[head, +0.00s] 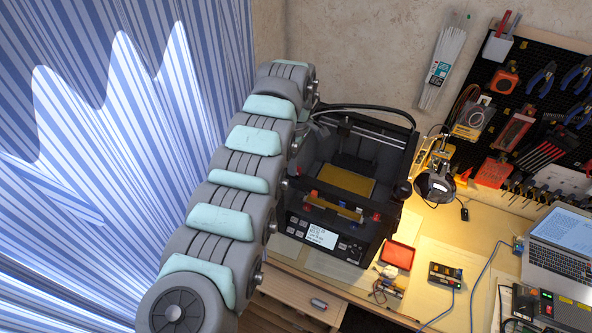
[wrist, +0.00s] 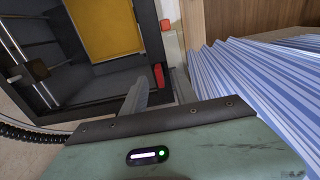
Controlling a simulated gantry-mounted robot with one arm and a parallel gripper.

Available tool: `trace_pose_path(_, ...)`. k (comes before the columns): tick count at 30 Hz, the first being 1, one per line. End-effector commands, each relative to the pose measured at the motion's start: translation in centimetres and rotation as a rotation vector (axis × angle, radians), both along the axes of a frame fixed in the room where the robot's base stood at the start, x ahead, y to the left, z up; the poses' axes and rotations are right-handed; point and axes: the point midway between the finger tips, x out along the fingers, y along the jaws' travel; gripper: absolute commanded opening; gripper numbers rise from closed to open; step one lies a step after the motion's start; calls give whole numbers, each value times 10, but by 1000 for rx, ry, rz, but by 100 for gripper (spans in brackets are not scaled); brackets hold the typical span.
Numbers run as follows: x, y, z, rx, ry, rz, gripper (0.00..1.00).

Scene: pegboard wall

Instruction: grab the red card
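My gripper (head: 318,128) is at the upper left of the printer, mostly hidden behind my arm, far from these. In the wrist view my gripper (wrist: 136,96) shows as a grey finger shape beside the printer's frame. A small red part (wrist: 158,76) shows on the printer there.
The black 3D printer (head: 341,222) with a gold bed (head: 345,181) stands close to my gripper. A lamp (head: 435,187), a laptop (head: 558,243) and small electronics (head: 446,275) with cables occupy the desk. A striped blue curtain (head: 90,130) hangs at left.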

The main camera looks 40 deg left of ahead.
Motion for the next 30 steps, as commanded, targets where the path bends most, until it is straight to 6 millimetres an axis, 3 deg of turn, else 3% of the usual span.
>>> trace_pose_path(5, 0, -1, -23, -1, 2, 0, 35)
trace_pose_path(11, 0, 0, -25, 1, 0, 0, 35)
trace_pose_path(24, 0, 0, -25, 0, -1, 0, 0)
trace_pose_path(30, 0, 0, -25, 0, -1, 0, 0)
